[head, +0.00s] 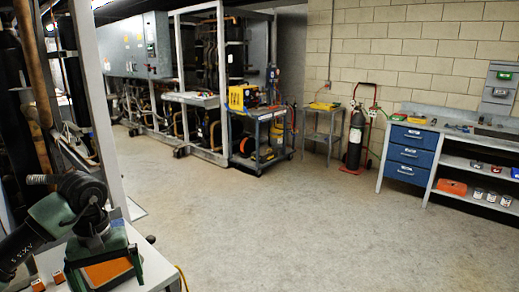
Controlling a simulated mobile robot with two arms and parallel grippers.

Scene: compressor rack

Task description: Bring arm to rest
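My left arm comes in at the lower left, bent over a light work surface (152,266). My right gripper is not in view.
Small orange blocks (58,277) lie beside the arm. A white upright post (98,110) stands close behind it. Open concrete floor (260,225) fills the middle. A tool cart (262,140), gas cylinder (355,138) and blue-drawer bench (408,155) stand farther back.

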